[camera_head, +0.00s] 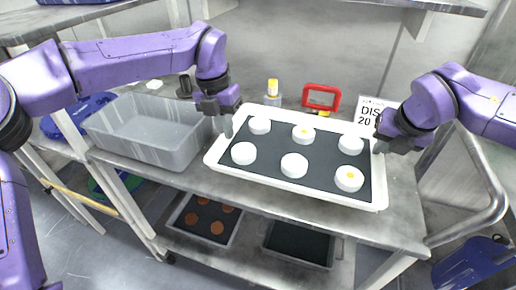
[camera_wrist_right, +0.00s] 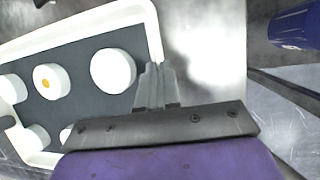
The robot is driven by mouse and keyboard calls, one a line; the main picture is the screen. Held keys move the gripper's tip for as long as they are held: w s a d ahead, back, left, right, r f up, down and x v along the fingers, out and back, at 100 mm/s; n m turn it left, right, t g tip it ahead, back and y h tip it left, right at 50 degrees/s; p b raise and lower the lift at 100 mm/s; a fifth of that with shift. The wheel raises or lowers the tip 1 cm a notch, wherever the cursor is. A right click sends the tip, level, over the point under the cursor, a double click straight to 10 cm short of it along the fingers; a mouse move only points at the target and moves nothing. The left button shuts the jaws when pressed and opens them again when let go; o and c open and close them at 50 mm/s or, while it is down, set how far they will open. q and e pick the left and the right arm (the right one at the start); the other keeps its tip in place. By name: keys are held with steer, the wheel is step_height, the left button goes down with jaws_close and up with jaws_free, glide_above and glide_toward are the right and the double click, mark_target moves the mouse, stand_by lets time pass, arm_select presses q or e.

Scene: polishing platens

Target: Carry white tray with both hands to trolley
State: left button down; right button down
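The white tray (camera_head: 300,189) has a dark inner floor and carries several white round pucks, some with a yellow dot. It is at the middle of the grey metal table, near its front edge; I cannot tell whether it touches the table. My left gripper (camera_head: 227,126) is at the tray's left rim, its fingers close together on it. My right gripper (camera_head: 379,147) is at the right rim. In the right wrist view, the right gripper's fingers (camera_wrist_right: 157,86) are close together on the rim of the white tray (camera_wrist_right: 152,28).
A grey bin (camera_head: 180,157) stands left of the tray on the table (camera_head: 402,218). Behind the tray are a yellow-capped bottle (camera_head: 272,90), a red-framed item (camera_head: 322,97) and a white sign (camera_head: 366,109). Dark trays lie on the lower shelf. A blue object (camera_head: 474,262) is at lower right.

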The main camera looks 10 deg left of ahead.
mark_target(226, 144)
arm_select(q)
steer(key=shift+w+a+f, duration=0.1)
steer(key=shift+a+f, duration=0.05)
steer(key=shift+f, duration=0.25)
arm_select(e)
steer(key=shift+w+d+f, duration=0.1)
steer(key=shift+d+f, duration=0.05)
steer(key=shift+f, duration=0.3)
arm_select(q)
steer(key=shift+a+r, duration=0.1)
steer(key=shift+r, duration=0.05)
arm_select(e)
steer(key=shift+r, duration=0.2)
steer(key=shift+f, duration=0.15)
